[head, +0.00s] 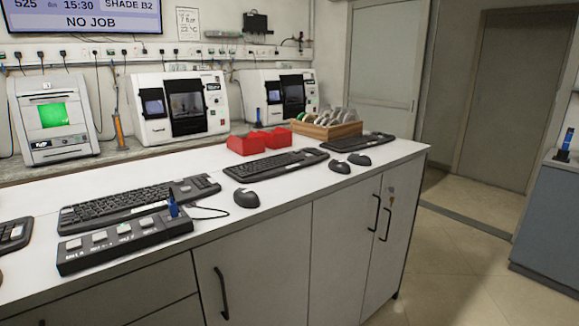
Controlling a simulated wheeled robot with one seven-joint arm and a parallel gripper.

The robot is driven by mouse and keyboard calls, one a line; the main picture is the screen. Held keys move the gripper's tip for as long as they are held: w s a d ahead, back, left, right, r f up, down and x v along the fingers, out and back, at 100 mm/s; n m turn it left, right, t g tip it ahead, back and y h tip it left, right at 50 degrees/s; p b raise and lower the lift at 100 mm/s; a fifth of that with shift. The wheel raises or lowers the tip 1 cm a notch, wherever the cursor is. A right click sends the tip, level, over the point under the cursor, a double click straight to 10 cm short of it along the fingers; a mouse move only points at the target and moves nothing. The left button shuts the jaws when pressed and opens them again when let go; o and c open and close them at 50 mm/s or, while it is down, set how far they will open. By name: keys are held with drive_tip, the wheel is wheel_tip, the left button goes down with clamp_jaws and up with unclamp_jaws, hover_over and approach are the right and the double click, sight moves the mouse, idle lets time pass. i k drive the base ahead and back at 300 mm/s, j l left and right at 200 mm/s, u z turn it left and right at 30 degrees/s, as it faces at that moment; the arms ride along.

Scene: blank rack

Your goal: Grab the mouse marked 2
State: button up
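Three dark computer mice lie on the white counter. One mouse (246,198) is near the front edge, at the middle of the picture. Two more, a mouse (340,167) and a mouse (360,159), lie close together farther right, in front of the far keyboard. I cannot read a number on any of them, so I cannot tell which is marked 2. My gripper is not in view.
The white counter (290,203) also holds black keyboards (135,202), (276,164) and (362,142). A black switch box (125,240) is at the front left. Red bins (245,145) and a wooden tray (326,131) stand behind. Open floor lies right.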

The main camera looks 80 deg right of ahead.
sight(338, 165)
drive_tip(key=k+l+u, duration=0.25)
drive_tip(key=k+l, duration=0.65)
drive_tip(key=l, duration=0.15)
drive_tip(key=k+l+u, duration=0.2)
drive_tip(key=k+l, duration=0.2)
drive_tip(key=k+l+u, duration=0.25)
drive_tip(key=k+l, duration=0.15)
drive_tip(key=k+l+u, duration=0.2)
drive_tip(key=k+l, duration=0.15)
drive_tip(key=k+l+u, duration=0.25)
drive_tip(key=k, duration=0.35)
drive_tip(key=k+l+u, duration=0.2)
drive_tip(key=k, duration=0.35)
drive_tip(key=k+l+u, duration=0.15)
drive_tip(key=k+l, duration=0.15)
drive_tip(key=k, duration=0.25)
drive_tip(key=k+l+u, duration=0.2)
drive_tip(key=k, duration=0.35)
